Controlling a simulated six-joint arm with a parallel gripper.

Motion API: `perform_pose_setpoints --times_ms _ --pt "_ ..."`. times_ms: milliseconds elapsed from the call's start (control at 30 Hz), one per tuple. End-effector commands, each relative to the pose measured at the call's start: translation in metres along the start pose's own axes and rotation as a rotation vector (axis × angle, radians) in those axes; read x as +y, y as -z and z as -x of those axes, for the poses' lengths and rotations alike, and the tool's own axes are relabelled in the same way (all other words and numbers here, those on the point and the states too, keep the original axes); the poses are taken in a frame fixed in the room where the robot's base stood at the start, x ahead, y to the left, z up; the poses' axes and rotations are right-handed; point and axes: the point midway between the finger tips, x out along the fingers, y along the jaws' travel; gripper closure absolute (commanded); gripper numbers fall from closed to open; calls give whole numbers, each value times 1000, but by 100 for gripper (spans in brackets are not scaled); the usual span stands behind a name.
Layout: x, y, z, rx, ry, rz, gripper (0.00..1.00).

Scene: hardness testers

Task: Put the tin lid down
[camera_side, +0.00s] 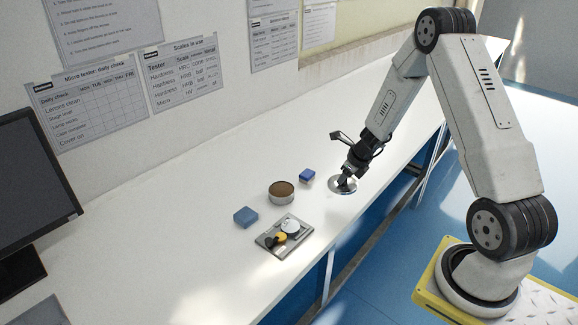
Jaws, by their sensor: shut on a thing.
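My gripper (346,181) points down near the front edge of the white bench and is shut on the tin lid (338,188). The lid is a shiny, round metal disc, partly hidden by the gripper. I cannot tell from this view whether it touches the bench top or hangs just above it. An open round tin (281,192) with brown contents stands on the bench to the left of the lid.
A small blue block (307,175) sits between tin and lid. A larger blue block (245,217) lies left of the tin. A grey tray (270,243) with yellow, black and white pieces is in front. A monitor (34,185) stands at far left. The bench behind is clear.

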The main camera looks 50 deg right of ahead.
Motion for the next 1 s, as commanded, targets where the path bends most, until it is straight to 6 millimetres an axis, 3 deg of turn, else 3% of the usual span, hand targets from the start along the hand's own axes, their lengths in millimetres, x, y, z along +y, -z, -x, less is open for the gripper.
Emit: perform_pose_setpoints --times_ms 300,767,1000 --pt "-11 -10 -39 1 0 3 100" --pt "-15 -14 -51 0 0 2 100" --pt "-16 -10 -69 1 -2 -1 100"
